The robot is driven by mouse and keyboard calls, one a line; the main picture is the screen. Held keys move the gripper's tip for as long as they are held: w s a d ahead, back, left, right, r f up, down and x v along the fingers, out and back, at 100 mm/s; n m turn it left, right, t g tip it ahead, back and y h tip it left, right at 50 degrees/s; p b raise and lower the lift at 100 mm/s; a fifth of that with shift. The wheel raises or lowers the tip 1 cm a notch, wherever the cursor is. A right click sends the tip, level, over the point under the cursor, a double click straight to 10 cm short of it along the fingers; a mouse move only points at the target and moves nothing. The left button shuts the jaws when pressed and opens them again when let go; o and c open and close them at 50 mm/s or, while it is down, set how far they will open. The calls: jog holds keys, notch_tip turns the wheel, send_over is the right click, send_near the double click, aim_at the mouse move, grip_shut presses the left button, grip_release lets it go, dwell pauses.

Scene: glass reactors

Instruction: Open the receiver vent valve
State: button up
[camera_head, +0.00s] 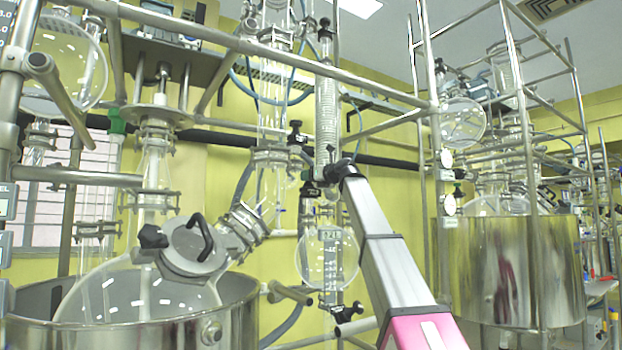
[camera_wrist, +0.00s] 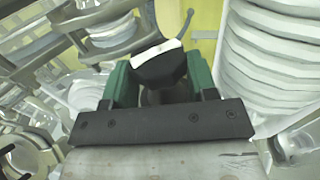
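In the wrist view, a black valve knob (camera_wrist: 160,68) with a white band across its top sits between the two green fingers of my gripper (camera_wrist: 163,78). The fingers stand on either side of the knob with no clear gap, but whether they press on it is not clear. In the head view, my arm reaches up to dark valve fittings (camera_head: 310,190) above a round glass receiver (camera_head: 328,258). My gripper's fingertips are too small and overlapped to make out there. The valve's stem and seat are mostly hidden.
A ribbed glass condenser column (camera_wrist: 275,50) stands close on the right in the wrist view. Clamps and glass joints (camera_wrist: 110,30) crowd the left. In the head view, a metal frame rail (camera_head: 280,55) crosses above, and a large reactor flask (camera_head: 120,295) stands at lower left.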

jog(key=c, duration=0.3)
jog(key=shift+w+d+n+g+y, duration=0.1)
jog(key=shift+w+n+g+y, duration=0.15)
jog(key=shift+n+g+y, duration=0.75)
jog(key=shift+s+n+g+y, duration=0.1)
jog(key=shift+n+g+y, duration=0.4)
jog(key=shift+g, duration=0.5)
jog(key=o, duration=0.9)
jog(key=shift+t, duration=0.3)
